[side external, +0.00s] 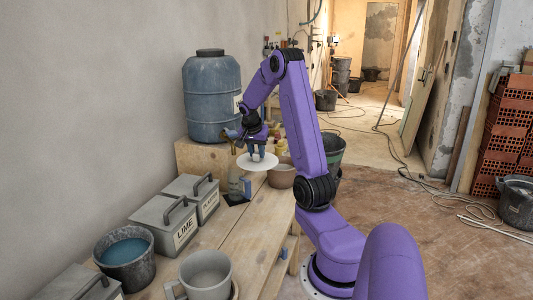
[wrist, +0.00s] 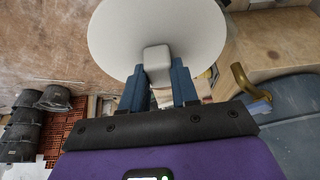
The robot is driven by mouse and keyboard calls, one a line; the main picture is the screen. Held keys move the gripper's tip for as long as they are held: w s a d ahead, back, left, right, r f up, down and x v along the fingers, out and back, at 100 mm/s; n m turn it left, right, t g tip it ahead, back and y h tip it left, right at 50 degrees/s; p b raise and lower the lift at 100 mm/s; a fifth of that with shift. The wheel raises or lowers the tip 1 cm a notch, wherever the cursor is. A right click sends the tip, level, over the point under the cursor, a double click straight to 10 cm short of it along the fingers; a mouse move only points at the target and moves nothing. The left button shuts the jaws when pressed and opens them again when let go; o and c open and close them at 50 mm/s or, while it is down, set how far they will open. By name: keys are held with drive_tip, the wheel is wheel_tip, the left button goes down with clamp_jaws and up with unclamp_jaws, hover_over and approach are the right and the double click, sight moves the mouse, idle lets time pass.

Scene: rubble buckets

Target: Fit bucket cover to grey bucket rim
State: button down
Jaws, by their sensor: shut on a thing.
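The bucket cover (side external: 258,163) is a flat white disc held level above the far end of the bench. In the wrist view the cover (wrist: 115,35) fills the top, with its block-shaped knob (wrist: 157,62) between my blue fingers. My gripper (side external: 257,151) is shut on this knob; it also shows in the wrist view (wrist: 160,82). A light grey bucket-like vessel (side external: 206,272) with a side handle stands open at the near end of the bench, well apart from the cover. A smaller grey-brown vessel (side external: 282,178) stands just right of the cover, partly hidden by it.
Grey lidded boxes (side external: 168,223), one marked LIME, line the wall side of the bench (side external: 215,238). A dark bucket with blue liquid (side external: 125,262) stands near them. A large blue-grey drum (side external: 212,100) stands behind.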

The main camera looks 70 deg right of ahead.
drive_tip(key=w+a+n+t, duration=0.1)
drive_tip(key=w+a+n, duration=0.15)
drive_tip(key=a, duration=1.35)
drive_tip(key=w+a+n+t, duration=0.1)
drive_tip(key=w+a, duration=0.2)
drive_tip(key=a, duration=1.3)
drive_tip(key=s+a+n, duration=0.2)
drive_tip(key=s+a, duration=0.3)
drive_tip(key=a, duration=0.4)
drive_tip(key=shift+s+f, duration=0.15)
drive_tip(key=shift+f, duration=1.1)
drive_tip(key=shift+s+f, duration=0.15)
drive_tip(key=shift+f, duration=1.1)
drive_tip(key=shift+y, duration=0.3)
drive_tip(key=shift+f, duration=2.8)
drive_tip(key=shift+f, duration=0.2)
